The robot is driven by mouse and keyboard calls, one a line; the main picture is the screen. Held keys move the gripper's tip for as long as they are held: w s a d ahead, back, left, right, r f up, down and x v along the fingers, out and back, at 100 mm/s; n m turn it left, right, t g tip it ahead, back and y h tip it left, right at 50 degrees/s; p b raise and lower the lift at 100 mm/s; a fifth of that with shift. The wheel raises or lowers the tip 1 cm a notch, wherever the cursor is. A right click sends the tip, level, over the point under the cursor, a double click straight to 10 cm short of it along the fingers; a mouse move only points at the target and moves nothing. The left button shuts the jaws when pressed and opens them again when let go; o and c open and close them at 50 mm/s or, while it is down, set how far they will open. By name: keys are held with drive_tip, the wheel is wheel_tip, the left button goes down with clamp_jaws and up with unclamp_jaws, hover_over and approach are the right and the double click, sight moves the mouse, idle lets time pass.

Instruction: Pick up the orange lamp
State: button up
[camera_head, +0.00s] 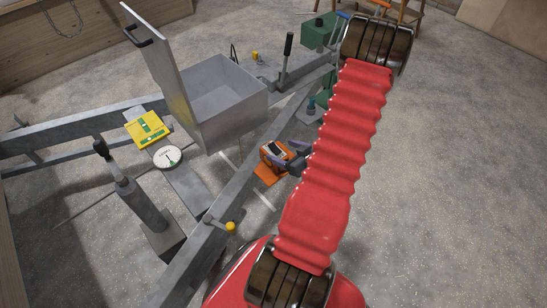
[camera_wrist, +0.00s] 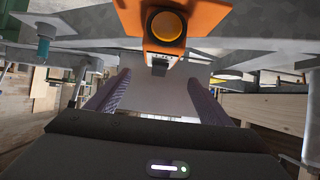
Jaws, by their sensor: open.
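The orange lamp (camera_head: 267,153) sits by the grey trailer frame near the middle of the head view, with a grey-white part on top and an orange plate below. In the wrist view the orange lamp (camera_wrist: 190,20) is at the top centre, with a round amber lens and a small dark and pale block under it. My gripper (camera_head: 285,158) is at the lamp's right side in the head view, partly hidden by my red arm. In the wrist view my gripper (camera_wrist: 160,80) is open, its purple-grey fingers on either side of the lamp's lower block. Contact cannot be told.
An open grey metal box (camera_head: 225,115) with a raised lid (camera_head: 160,65) stands behind the lamp. Metal beams (camera_head: 240,185) run beside it. A yellow-green card (camera_head: 148,129) and a white round dial (camera_head: 168,156) lie at left. Floor at right is clear.

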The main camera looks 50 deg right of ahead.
sight(273, 147)
drive_tip(key=shift+x, duration=2.65)
drive_tip(key=shift+x, duration=2.6)
drive_tip(key=shift+s+f, duration=0.1)
drive_tip(key=shift+f, duration=0.1)
drive_tip(key=c, duration=1.3)
drive_tip(key=shift+r, duration=0.15)
drive_tip(key=shift+r, duration=4.9)
